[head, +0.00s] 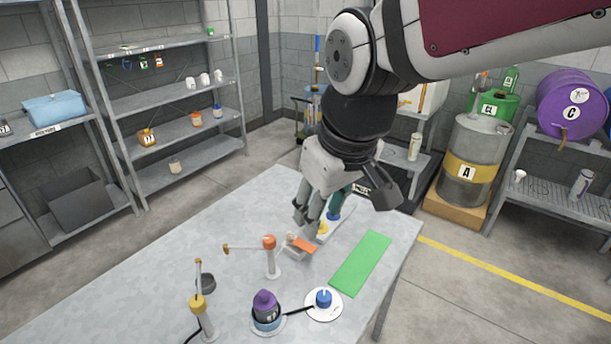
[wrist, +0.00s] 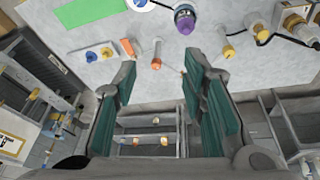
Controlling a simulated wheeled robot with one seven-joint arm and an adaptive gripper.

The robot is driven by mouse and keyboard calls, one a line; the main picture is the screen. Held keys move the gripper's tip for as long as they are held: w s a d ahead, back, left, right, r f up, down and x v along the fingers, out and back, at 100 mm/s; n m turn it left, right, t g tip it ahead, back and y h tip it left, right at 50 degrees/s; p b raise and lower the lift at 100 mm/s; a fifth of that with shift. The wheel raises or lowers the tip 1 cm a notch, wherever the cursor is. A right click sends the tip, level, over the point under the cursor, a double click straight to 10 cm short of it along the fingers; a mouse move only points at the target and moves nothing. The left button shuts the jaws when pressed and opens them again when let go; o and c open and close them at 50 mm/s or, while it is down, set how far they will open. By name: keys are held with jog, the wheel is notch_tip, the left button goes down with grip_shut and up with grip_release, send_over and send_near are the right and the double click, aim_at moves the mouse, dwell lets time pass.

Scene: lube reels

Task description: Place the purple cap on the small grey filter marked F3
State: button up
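The purple cap (head: 265,298) is on the metal table near its front, on top of a dark labelled body with a blue band at its base. It also shows at the top of the wrist view (wrist: 185,24). I cannot read that body's label or tell whether it is the small grey filter marked F3. No F3 mark is legible anywhere. My gripper (head: 320,212) is above the back part of the table, away from the purple cap. In the wrist view its two teal-padded fingers (wrist: 160,62) are wide apart with nothing between them.
An orange-topped post (head: 270,255) and a yellow-collared post (head: 202,312) stand on the table (head: 170,260). A blue knob on a white disc (head: 323,300) is right of the purple cap. A green mat (head: 361,262) lies at right. Shelves (head: 185,135) stand behind left.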

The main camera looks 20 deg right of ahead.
jog(key=s+d+r+m+t, duration=0.2)
jog(key=s+d+r+m, duration=0.1)
jog(key=s, duration=0.4)
jog(key=shift+s+m, duration=0.3)
jog(key=shift+s, duration=0.1)
jog(key=shift+r, duration=0.1)
dwell(0.6)
